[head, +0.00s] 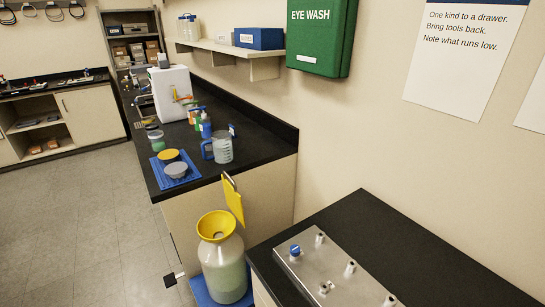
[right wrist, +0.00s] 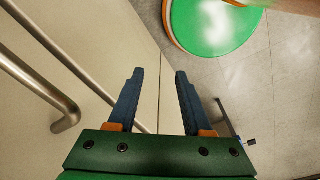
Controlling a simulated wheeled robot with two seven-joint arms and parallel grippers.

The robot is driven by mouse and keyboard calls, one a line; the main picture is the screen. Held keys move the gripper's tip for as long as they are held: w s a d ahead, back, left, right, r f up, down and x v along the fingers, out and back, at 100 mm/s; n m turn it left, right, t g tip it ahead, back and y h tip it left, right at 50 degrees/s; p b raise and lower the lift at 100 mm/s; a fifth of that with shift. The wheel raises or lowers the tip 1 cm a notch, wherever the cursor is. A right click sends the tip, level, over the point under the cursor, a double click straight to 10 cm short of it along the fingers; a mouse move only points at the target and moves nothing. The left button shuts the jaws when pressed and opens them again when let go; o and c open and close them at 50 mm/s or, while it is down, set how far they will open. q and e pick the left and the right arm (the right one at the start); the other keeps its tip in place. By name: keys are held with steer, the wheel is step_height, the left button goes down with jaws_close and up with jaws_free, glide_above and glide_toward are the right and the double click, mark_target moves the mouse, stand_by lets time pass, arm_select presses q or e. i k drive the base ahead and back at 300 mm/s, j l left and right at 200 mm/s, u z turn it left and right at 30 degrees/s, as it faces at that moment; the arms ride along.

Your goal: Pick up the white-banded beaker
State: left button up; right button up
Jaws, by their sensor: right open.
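No beaker with a clearly visible white band can be made out. In the head view, a clear measuring vessel with a blue handle (head: 222,148) stands upright on the black counter, and a small jar with green contents (head: 157,141) stands farther left; any band on them is too small to tell. My right gripper (right wrist: 159,75) shows in the right wrist view with its two dark blue fingers apart and nothing between them. It points down past a pale cabinet front toward the floor, and no beaker shows there. My left gripper is not in view.
A blue mat (head: 163,184) with yellow and grey lidded pots lies at the counter's near end. Bottles and a white box (head: 171,95) stand behind. Metal bar handles (right wrist: 65,122) and a round green top (right wrist: 215,25) flank my right gripper.

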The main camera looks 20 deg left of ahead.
mark_target(157, 139)
steer(key=u, duration=1.4)
